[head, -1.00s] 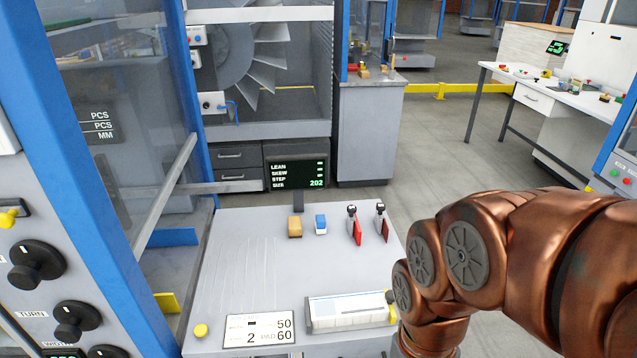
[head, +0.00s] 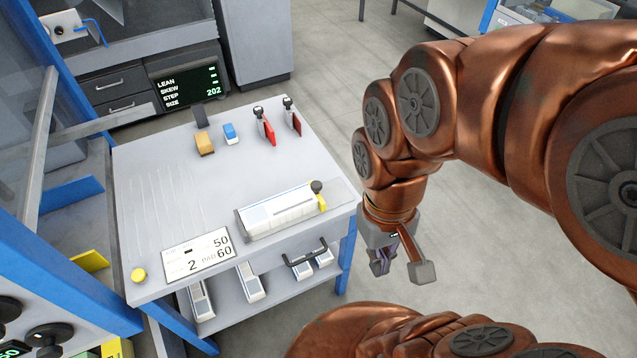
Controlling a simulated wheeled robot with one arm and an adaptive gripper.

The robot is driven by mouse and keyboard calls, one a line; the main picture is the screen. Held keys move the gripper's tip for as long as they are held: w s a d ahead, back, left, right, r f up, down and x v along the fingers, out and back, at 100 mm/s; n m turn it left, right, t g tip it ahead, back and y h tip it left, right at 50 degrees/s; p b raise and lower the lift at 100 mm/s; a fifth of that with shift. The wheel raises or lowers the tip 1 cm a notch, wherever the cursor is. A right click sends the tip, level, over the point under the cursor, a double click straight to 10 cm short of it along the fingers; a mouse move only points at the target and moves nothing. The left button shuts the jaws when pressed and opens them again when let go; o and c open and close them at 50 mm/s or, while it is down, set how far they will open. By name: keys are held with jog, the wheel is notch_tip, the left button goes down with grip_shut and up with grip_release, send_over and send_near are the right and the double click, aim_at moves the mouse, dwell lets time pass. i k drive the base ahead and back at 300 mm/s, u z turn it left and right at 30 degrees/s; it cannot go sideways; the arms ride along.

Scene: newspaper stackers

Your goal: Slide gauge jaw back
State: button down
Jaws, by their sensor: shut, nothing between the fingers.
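The gauge (head: 280,212) is a grey tray on the right front of the table top, with a white stack of paper lying in it. A yellow jaw (head: 322,203) with a black knob (head: 316,186) stands at the tray's right end, by the stack's end. My gripper (head: 386,264) is shut and empty. It hangs past the table's right edge, to the right of the jaw and lower in the picture, apart from it. My arm does not cover the jaw.
The table (head: 160,235) also bears a tan block (head: 204,143), a blue and white block (head: 230,134), two red-bladed clamps (head: 268,131), a number card (head: 199,257) and a yellow button (head: 138,275). A lower shelf (head: 222,308) holds several pieces. The floor at right is clear.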

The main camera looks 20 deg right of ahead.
aim_at(316, 186)
jog(key=z, duration=0.5)
jog(key=k, duration=0.85)
jog(key=u, duration=1)
jog(key=i, duration=0.5)
jog(key=z, duration=0.05)
